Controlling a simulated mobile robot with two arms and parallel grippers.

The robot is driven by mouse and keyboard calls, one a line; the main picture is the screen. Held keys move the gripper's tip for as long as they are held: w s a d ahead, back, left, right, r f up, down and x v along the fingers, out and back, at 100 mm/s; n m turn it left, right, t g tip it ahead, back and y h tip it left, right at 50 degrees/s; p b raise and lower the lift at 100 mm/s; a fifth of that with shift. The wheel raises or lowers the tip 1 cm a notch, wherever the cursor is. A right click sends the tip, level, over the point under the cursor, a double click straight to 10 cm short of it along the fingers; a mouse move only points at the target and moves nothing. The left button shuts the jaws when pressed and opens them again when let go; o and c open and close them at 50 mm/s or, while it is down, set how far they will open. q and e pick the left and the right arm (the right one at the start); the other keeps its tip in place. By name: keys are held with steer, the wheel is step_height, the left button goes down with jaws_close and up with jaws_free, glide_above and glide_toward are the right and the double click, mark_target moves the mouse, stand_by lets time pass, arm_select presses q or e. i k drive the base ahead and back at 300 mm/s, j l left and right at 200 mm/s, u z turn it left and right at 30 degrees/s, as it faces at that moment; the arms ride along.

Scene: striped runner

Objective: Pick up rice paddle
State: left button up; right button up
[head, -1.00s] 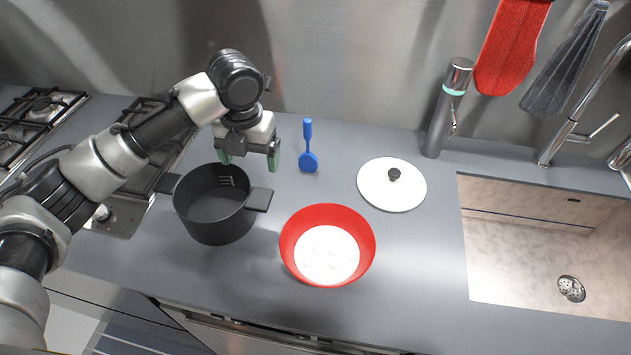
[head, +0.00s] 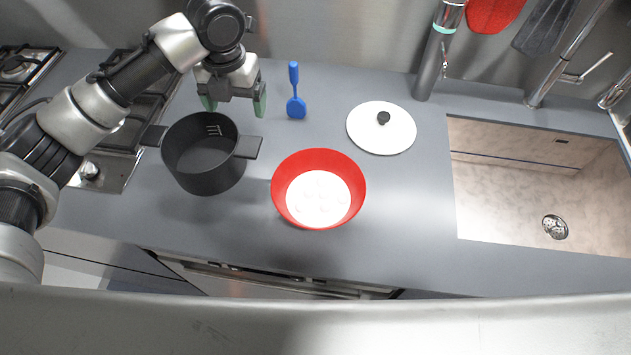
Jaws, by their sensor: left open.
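A blue rice paddle (head: 296,106) lies on the grey counter behind the red bowl, its handle toward the back wall and its flat head toward the front. My left gripper (head: 234,103) hangs to the left of the paddle, above the back of the black pot. Its two green-tipped fingers are apart with nothing between them, and it does not touch the paddle. My right gripper is not in view.
A black two-handled pot (head: 204,158) stands below my left gripper. A red bowl (head: 281,192) with a white inside bottom stands in front of the paddle. A white lid (head: 368,140) lies to the right.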

mark_target(296, 108)
steer(key=l+z, duration=0.3)
steer(key=z, duration=0.15)
steer(key=l+z, duration=0.4)
steer(key=i+j, duration=0.05)
steer(key=j, duration=0.05)
